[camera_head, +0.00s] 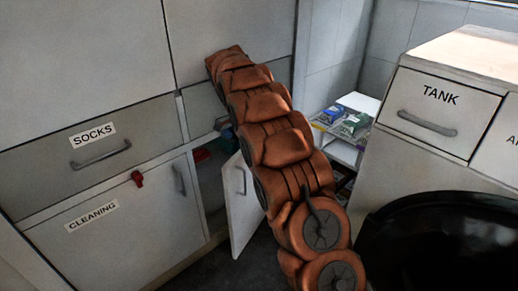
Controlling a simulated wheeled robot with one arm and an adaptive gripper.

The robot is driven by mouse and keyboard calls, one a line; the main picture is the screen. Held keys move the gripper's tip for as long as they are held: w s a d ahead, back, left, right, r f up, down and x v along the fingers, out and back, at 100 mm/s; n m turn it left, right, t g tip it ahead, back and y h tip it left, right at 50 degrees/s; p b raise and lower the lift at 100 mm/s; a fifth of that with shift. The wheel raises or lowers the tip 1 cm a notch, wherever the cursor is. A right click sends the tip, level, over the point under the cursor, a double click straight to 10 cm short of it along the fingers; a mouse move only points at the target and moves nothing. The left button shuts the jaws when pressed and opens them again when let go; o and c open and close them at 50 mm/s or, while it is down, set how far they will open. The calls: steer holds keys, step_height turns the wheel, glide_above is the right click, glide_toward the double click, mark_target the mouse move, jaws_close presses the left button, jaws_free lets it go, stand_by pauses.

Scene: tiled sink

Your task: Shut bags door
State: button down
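A white lower cabinet door (245,206) stands ajar in the middle of the view, swung out from the cabinet front. A grey handle shows on it, close to my arm. No "bags" label is readable, so I cannot confirm that this is the bags door. The opening (210,182) to its left is dark, with a red and a blue item inside. My copper-brown arm crosses in front of the cabinets and hides the door's right side. My gripper does not show; I cannot see any fingers.
Left of the opening are a closed SOCKS drawer (60,165) and a closed CLEANING door (140,235) with a red item at its top edge. At right are a TANK drawer (435,105) and a black rounded object (450,245). A shelf (345,150) holds packets behind my arm.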

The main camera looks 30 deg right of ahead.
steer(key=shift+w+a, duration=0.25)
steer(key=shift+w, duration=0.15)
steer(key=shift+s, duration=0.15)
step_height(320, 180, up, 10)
steer(key=p, duration=0.2)
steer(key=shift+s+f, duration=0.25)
stand_by(1.1)
